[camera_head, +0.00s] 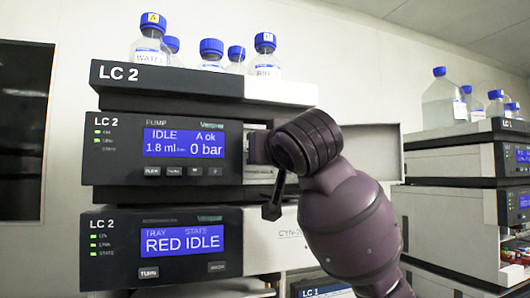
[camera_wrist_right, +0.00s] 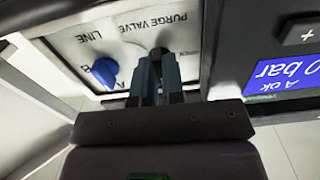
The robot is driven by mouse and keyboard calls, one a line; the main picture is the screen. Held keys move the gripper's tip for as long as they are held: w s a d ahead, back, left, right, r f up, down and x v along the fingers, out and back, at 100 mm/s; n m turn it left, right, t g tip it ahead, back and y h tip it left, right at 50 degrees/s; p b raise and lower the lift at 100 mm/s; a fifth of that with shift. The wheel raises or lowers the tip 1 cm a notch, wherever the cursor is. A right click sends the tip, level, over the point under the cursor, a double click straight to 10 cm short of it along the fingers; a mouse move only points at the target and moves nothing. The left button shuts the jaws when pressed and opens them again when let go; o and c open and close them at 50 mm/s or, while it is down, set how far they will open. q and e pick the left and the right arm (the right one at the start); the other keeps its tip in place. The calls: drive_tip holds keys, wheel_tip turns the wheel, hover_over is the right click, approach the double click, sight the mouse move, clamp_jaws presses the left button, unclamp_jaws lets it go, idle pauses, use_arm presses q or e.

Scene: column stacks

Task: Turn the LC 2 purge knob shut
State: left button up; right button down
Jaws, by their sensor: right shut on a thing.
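The LC 2 pump module (camera_head: 107,163) shows IDLE, A ok and 0 bar on its blue screen. In the right wrist view, which is upside down, its white valve panel (camera_wrist_right: 88,38) is labelled PURGE VALVE and LINE. The dark purge knob (camera_wrist_right: 158,52) is mostly hidden between the fingers of my right gripper (camera_wrist_right: 158,74), which is shut on it. An OPEN mark is beside it; the knob's exact angle is unclear. In the head view my right gripper (camera_head: 258,149) is at the pump's right side, its fingertips hidden. My left gripper is not in view.
A blue LINE knob (camera_wrist_right: 104,72) with A and B marks is close beside my right gripper. Blue-capped bottles (camera_head: 149,45) stand on the LC 2 stack's top tray (camera_head: 170,78). The tray module (camera_head: 100,262) is below the pump. Another stack (camera_head: 450,160) stands at right.

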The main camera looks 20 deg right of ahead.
idle(0.3)
drive_tip(key=c, duration=1.2)
unclamp_jaws()
drive_tip(key=shift+s, duration=0.1)
drive_tip(key=shift+s, duration=0.25)
drive_tip(key=s+b, duration=0.1)
drive_tip(key=s, duration=0.9)
drive_tip(key=shift+s+d, duration=0.1)
drive_tip(key=shift+d, duration=0.1)
